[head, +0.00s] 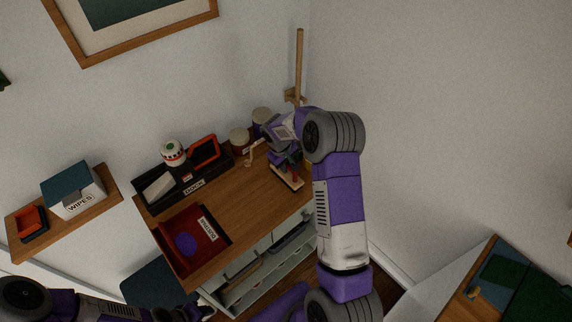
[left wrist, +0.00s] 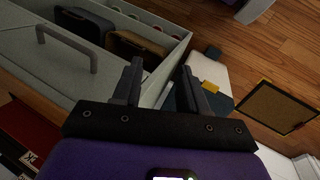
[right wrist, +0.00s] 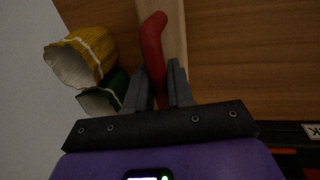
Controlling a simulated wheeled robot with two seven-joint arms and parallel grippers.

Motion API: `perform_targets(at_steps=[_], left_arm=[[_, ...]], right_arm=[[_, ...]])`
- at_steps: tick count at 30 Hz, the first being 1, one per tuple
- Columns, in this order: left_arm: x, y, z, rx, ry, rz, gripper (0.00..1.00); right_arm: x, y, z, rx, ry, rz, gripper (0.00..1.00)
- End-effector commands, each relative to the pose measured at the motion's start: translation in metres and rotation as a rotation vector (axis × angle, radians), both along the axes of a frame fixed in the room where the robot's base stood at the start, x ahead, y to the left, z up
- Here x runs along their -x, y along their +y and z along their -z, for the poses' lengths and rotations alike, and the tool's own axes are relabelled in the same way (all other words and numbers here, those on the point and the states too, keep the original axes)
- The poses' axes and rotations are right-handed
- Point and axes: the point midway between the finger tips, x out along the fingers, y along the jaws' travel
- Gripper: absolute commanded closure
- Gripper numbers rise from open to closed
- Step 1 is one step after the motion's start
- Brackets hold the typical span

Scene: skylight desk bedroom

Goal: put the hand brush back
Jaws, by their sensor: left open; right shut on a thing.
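The hand brush shows as a red handle (right wrist: 153,45) in the right wrist view, between the fingers of my right gripper (right wrist: 158,85), which is shut on it. A pale wooden strip (right wrist: 175,25) lies beneath or behind the handle; I cannot tell whether it is part of the brush. In the head view my right gripper (head: 286,160) is over the right end of the wooden desk top (head: 255,195) and partly covers the brush. My left gripper (left wrist: 160,85) is open and empty in the left wrist view, above an open drawer.
A black tray marked DOCK (head: 194,187), a red tray marked DUSTER (head: 222,242) and jars (head: 239,138) stand on the desk top. A yellow thing (right wrist: 85,55) and a green thing (right wrist: 105,95) are beside my right gripper. The open drawer (left wrist: 165,70) holds dark and brown items.

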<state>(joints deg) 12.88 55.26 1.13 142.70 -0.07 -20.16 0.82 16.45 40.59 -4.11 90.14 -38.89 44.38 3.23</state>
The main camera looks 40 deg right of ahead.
Motion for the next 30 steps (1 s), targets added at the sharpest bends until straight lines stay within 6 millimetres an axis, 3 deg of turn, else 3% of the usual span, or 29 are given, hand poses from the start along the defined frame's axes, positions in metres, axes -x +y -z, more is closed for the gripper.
perform_targets(at_steps=[3,4,9,20,23,30], left_arm=[[0.000,0.000,0.004,0.000,0.000,0.000,0.57],[0.000,0.000,0.004,0.000,0.000,0.000,0.57],[0.000,0.000,0.003,0.000,0.000,0.000,0.57],[0.000,0.000,-0.001,0.000,0.000,0.000,0.57],[0.000,0.000,-0.001,0.000,0.000,0.000,0.57],[0.000,0.000,-0.002,0.000,0.000,0.000,0.57]], right_arm=[[0.000,0.000,0.004,0.000,-0.001,0.000,1.00],[0.000,0.000,0.004,0.000,0.000,0.000,0.77],[0.000,0.000,0.003,0.000,0.000,0.000,0.53],[0.000,0.000,-0.002,0.000,0.000,0.000,0.53],[-0.001,0.003,-0.015,0.001,-0.003,-0.002,0.53],[0.000,0.013,-0.066,0.001,-0.004,-0.002,0.53]])
